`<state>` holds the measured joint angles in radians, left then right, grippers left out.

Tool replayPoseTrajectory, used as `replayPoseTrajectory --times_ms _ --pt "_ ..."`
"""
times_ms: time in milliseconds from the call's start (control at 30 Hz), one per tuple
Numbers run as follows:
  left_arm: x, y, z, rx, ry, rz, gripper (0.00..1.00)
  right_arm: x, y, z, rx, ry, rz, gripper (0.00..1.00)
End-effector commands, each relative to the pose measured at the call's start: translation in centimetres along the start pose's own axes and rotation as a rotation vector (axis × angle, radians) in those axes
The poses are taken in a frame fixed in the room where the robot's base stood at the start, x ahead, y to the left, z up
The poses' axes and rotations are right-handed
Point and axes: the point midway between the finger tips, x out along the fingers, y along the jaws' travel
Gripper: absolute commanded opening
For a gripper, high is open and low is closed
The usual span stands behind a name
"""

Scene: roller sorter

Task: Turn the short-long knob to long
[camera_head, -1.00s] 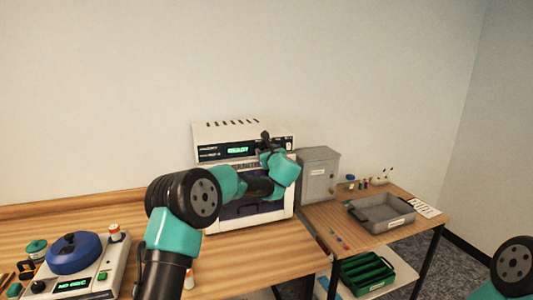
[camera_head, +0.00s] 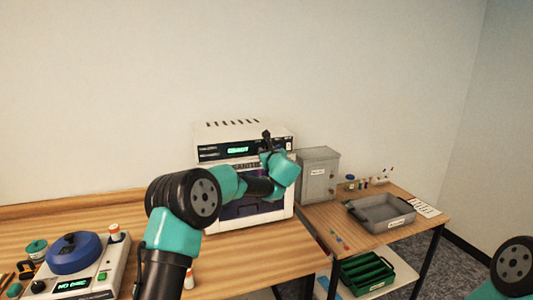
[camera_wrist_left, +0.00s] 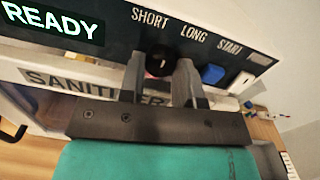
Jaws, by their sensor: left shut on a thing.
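The white sanitizer (camera_head: 210,132) stands at the back of the bench, with a dark panel and a green READY display (camera_wrist_left: 52,22). The black short-long knob (camera_wrist_left: 160,61) sits below the SHORT and LONG labels in the left wrist view. My left gripper (camera_wrist_left: 172,75) has its two fingers on either side of the knob and is shut on it. Where its pointer aims cannot be made out. In the head view my left gripper (camera_head: 268,143) is at the right part of the panel and hides the knob. My right gripper is out of view.
A blue button (camera_wrist_left: 212,74) and a white button (camera_wrist_left: 241,83) lie right of the knob. A grey box (camera_head: 318,175) stands beside the sanitizer. A grey tray (camera_head: 382,213) is on the side table. A centrifuge with a blue lid (camera_head: 75,253) is front left.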

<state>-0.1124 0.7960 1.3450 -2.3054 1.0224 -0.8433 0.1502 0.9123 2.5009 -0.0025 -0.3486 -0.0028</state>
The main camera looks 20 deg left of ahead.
Motion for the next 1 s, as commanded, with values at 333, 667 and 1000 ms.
replayPoseTrajectory --times_ms 333,667,1000 --pt "-0.01 0.02 -0.01 0.196 -0.005 -0.001 0.07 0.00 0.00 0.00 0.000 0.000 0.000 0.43" --pt "-0.02 0.04 -0.01 0.420 -0.011 -0.002 0.07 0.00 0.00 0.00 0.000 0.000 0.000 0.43" --pt "-0.02 0.05 -0.01 0.516 -0.013 -0.002 0.07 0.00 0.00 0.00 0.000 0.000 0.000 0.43"
